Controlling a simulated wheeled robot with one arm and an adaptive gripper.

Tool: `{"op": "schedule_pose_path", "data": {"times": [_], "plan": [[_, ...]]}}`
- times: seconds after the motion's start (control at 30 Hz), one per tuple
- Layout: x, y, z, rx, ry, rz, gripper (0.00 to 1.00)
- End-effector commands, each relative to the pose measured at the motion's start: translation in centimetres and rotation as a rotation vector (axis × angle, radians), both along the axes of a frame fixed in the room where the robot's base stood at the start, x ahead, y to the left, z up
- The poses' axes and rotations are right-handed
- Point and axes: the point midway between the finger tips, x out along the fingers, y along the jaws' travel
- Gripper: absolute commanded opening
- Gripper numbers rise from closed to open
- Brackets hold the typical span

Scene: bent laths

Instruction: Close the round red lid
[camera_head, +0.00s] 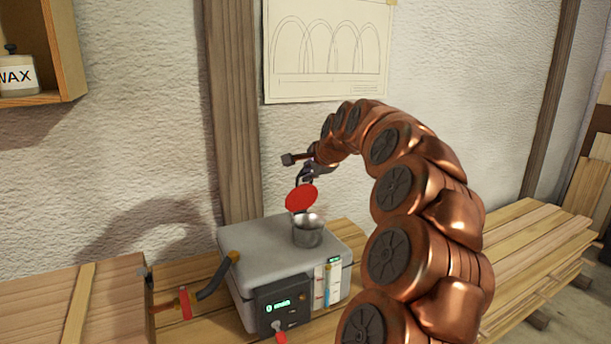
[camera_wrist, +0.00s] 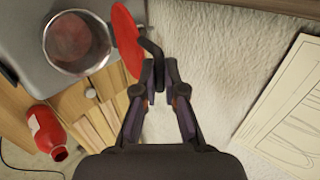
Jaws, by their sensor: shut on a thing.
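The round red lid (camera_head: 301,198) stands tilted up, open, above a short metal filler cup (camera_head: 308,234) on top of a grey box (camera_head: 265,240). In the wrist view the lid (camera_wrist: 127,40) shows nearly edge-on beside the open cup (camera_wrist: 77,44). A dark bent handle (camera_wrist: 151,50) sticks out from the lid. My gripper (camera_head: 308,174) is behind and above the lid in the head view. In the wrist view my gripper (camera_wrist: 159,82) has its fingertips close together around the end of the handle. The contact itself is partly hidden.
The box carries a display panel (camera_head: 283,304) and a dark hose (camera_head: 218,276) at its left. A red bottle (camera_wrist: 45,130) stands below the box in the wrist view. The wall with a drawing (camera_head: 329,50) is close behind. Wooden planks (camera_head: 530,240) lie right.

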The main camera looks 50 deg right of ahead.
Motion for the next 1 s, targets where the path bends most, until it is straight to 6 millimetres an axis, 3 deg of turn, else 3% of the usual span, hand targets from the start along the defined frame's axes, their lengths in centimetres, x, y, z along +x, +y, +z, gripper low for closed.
{"op": "schedule_pose_path", "data": {"times": [1.0], "plan": [[-3.6, 1.3, -2.5, 0.002, 0.007, 0.001, 0.0]]}}
